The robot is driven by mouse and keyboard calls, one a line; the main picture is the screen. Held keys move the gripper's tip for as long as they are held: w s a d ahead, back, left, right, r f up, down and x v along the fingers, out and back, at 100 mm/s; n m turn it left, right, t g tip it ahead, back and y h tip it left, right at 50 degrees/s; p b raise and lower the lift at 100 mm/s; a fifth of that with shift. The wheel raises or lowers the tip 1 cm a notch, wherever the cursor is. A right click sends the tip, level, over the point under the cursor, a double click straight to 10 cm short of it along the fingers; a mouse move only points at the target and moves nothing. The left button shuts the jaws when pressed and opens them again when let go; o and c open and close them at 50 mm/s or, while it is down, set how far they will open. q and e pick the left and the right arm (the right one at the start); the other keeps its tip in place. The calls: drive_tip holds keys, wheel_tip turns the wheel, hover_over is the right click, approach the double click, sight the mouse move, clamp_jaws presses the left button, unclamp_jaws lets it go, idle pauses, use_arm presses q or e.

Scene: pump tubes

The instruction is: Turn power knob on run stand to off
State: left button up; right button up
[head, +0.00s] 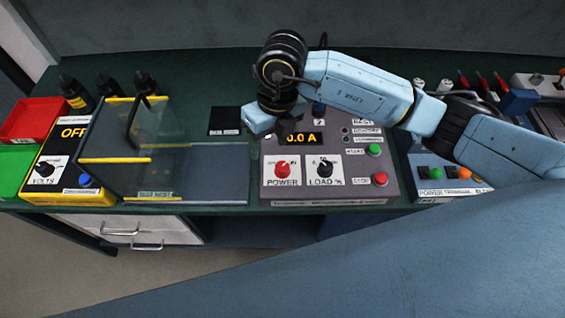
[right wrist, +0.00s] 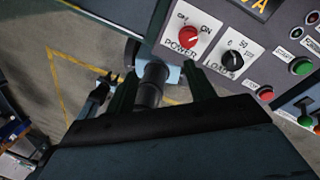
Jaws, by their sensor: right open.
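The red POWER knob (head: 282,170) sits on a white label at the front left of the grey run stand (head: 345,190). It also shows in the right wrist view (right wrist: 188,38), with ON readable at the label's right; I cannot tell which mark the knob points to. The stand's display (head: 300,138) reads 0.0 A. My right gripper (head: 259,121) is above the stand's back left corner, behind the knob and apart from it; its fingertips are hard to see there. In the right wrist view my right gripper (right wrist: 162,78) is open, fingers below the knob in the picture. My left gripper is not in view.
The black LOAD knob (head: 325,168) is right of the POWER knob. A green button (head: 374,149) and a red STOP button (head: 380,179) are farther right. A clear guard box (head: 125,160) and a yellow supply (head: 65,150) showing OFF stand left. My right arm crosses above the bench.

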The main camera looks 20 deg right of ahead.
sight(282, 166)
drive_tip(key=shift+h, duration=0.9)
drive_tip(key=d+f, duration=0.1)
drive_tip(key=f, duration=0.3)
drive_tip(key=d+f, duration=0.1)
drive_tip(key=f, duration=0.3)
drive_tip(key=w+d+f, duration=0.1)
drive_tip(key=f, duration=0.4)
drive_tip(key=shift+w, duration=0.1)
drive_tip(key=c, duration=1)
